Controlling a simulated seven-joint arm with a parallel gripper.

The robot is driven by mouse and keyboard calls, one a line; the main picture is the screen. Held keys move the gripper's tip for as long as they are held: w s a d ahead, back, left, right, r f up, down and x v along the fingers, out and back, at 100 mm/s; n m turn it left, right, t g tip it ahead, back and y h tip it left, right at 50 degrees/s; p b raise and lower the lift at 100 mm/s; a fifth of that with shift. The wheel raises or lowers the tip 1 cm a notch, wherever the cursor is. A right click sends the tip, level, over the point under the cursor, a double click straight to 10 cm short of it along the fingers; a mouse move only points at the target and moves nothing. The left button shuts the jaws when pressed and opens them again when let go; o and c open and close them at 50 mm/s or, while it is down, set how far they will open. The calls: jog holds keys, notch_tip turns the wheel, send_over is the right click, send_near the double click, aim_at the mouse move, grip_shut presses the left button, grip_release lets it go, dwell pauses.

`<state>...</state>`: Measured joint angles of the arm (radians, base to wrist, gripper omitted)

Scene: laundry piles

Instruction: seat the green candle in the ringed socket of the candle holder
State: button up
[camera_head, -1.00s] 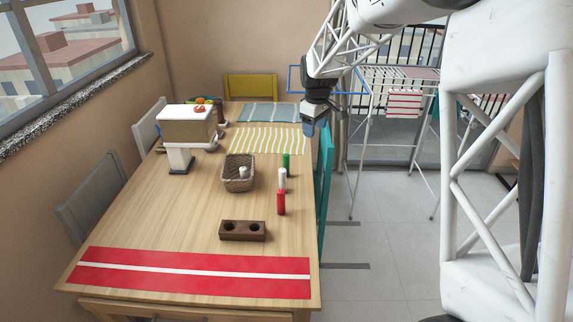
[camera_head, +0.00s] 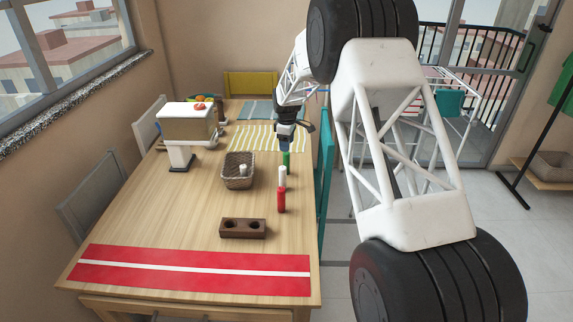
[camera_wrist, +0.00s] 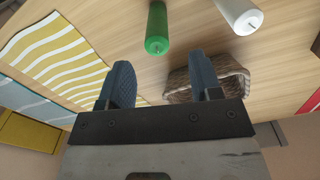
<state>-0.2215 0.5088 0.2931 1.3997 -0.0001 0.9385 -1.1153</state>
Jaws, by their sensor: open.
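The green candle (camera_head: 286,162) stands upright on the wooden table, behind a white candle (camera_head: 282,177) and a red candle (camera_head: 281,200). The dark brown candle holder (camera_head: 242,235) lies near the front with two sockets; I cannot make out a ring on either. My gripper (camera_head: 286,144) is above and close to the green candle in the head view. In the wrist view, the blue fingers of my gripper (camera_wrist: 160,80) are spread apart with nothing between them. The green candle (camera_wrist: 157,30) is beyond the fingertips there, with the white candle (camera_wrist: 238,14) to its right.
A wicker basket (camera_head: 238,178) with a white item inside stands left of the candles. A red striped runner (camera_head: 190,278) lies at the front edge. Striped cloths (camera_head: 268,138) lie at the back. A box-topped stand (camera_head: 180,155) is at the left. Bare table surrounds the holder.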

aim_at(287, 158)
jog(key=shift+w+a+f, duration=0.15)
jog(key=shift+w+f, duration=0.05)
jog(key=shift+f, duration=0.05)
jog(key=shift+f, duration=0.15)
jog(key=shift+f, duration=1.2)
jog(key=shift+f, duration=0.1)
jog(key=shift+f, duration=2.45)
jog(key=shift+c, duration=0.4)
jog(key=c, duration=0.9)
